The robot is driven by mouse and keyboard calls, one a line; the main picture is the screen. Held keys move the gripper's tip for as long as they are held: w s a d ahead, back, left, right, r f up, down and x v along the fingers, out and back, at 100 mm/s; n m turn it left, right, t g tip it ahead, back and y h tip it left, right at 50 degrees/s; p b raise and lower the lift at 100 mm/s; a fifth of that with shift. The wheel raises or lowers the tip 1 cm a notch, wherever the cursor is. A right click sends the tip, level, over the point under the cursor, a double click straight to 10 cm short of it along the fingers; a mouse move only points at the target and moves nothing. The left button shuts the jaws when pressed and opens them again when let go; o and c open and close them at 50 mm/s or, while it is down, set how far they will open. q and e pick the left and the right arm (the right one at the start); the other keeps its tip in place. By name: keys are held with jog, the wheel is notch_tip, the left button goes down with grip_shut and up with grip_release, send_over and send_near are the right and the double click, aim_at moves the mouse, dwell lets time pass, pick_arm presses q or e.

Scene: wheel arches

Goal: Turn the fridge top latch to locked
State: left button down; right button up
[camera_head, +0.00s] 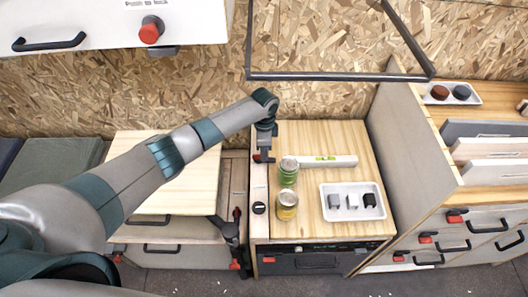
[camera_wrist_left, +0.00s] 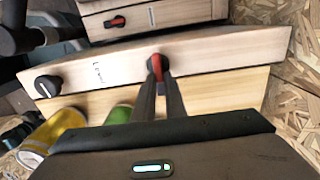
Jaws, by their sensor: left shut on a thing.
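The red fridge top latch (camera_wrist_left: 155,66) is on a pale wooden strip in the left wrist view. A small red bit of it shows beside the gripper in the head view (camera_head: 257,158). My left gripper (camera_head: 264,156) reaches down onto the left edge of the wooden counter. In the left wrist view its two dark fingers (camera_wrist_left: 160,82) are close together at the latch, shut on it. The fingers hide part of the latch, so its exact angle is hard to tell. My right gripper is not in view.
On the same strip is a round black knob (camera_head: 259,208). Green can (camera_head: 288,173) and yellow can (camera_head: 287,206) stand close by on the counter. A spirit level (camera_head: 325,161) and a white tray (camera_head: 329,214) lie to the right. A red knob (camera_head: 151,30) is on the overhead cabinet.

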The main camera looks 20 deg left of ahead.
pick_arm(q)
jog(key=c, duration=1.8)
grip_release()
jog(key=shift+r, duration=0.1)
jog(key=shift+r, duration=0.1)
notch_tip(320, 180, up, 12)
jog(key=b, duration=0.2)
jog(key=shift+b, duration=0.3)
